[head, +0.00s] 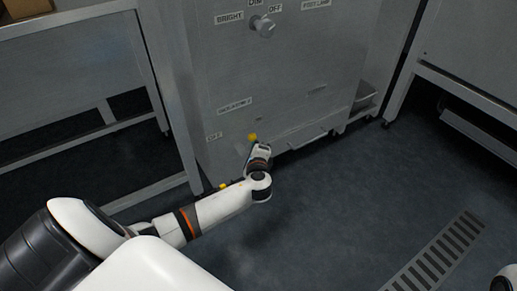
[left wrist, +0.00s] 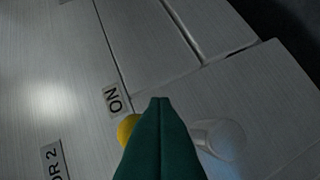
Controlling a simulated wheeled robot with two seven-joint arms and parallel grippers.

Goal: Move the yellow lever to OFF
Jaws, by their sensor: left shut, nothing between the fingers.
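The yellow lever's rounded end (head: 252,137) shows low on the front of the grey metal cabinet, just above my left gripper in the head view. In the left wrist view the yellow end (left wrist: 128,128) shows at the left edge of my left gripper (left wrist: 160,101), partly hidden behind it. The green fingers are shut with nothing between them. I cannot tell whether they touch the lever. An ON label (left wrist: 114,100) sits just above the yellow end. A pale, rounded fitting (left wrist: 222,138) shows right of the fingers. My right gripper is not in view.
Higher on the cabinet (head: 290,80) is a round knob (head: 264,27) with BRIGHT, DIM and OFF labels. A steel table (head: 70,17) stands left, another (head: 470,80) right. The dark floor holds a drain grate (head: 435,257).

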